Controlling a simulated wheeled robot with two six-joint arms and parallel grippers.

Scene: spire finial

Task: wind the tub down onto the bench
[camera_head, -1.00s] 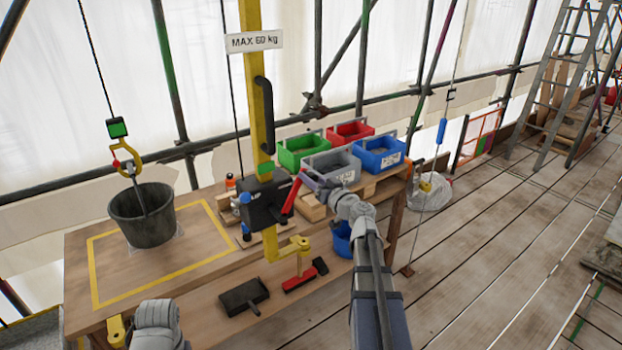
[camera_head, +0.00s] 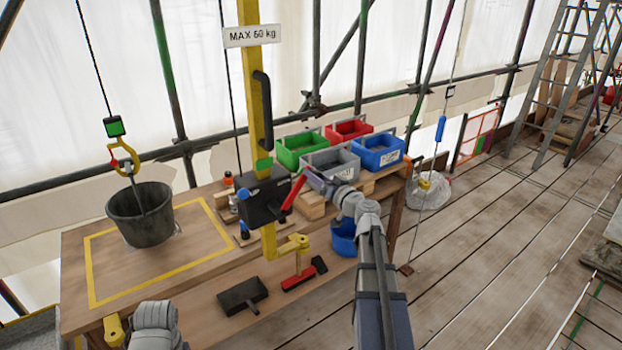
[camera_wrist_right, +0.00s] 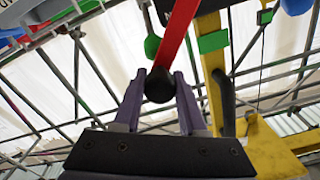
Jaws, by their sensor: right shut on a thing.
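The dark grey tub (camera_head: 140,220) hangs upright from a yellow hook (camera_head: 124,155) with a green block above it on a cable. It is over the yellow-taped area of the wooden bench (camera_head: 215,276); I cannot tell whether its base touches. The winch (camera_head: 262,203), a black box on a yellow post, has a red crank lever (camera_head: 294,190). My right gripper (camera_head: 317,179) is at the lever's end. In the right wrist view its purple fingers are shut on the lever's black knob (camera_wrist_right: 160,86). My left arm shows at the bottom left, but its gripper is not visible.
Green (camera_head: 300,149), red (camera_head: 349,130), grey (camera_head: 331,166) and blue (camera_head: 378,153) bins stand right of the post. Open plank floor lies to the right.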

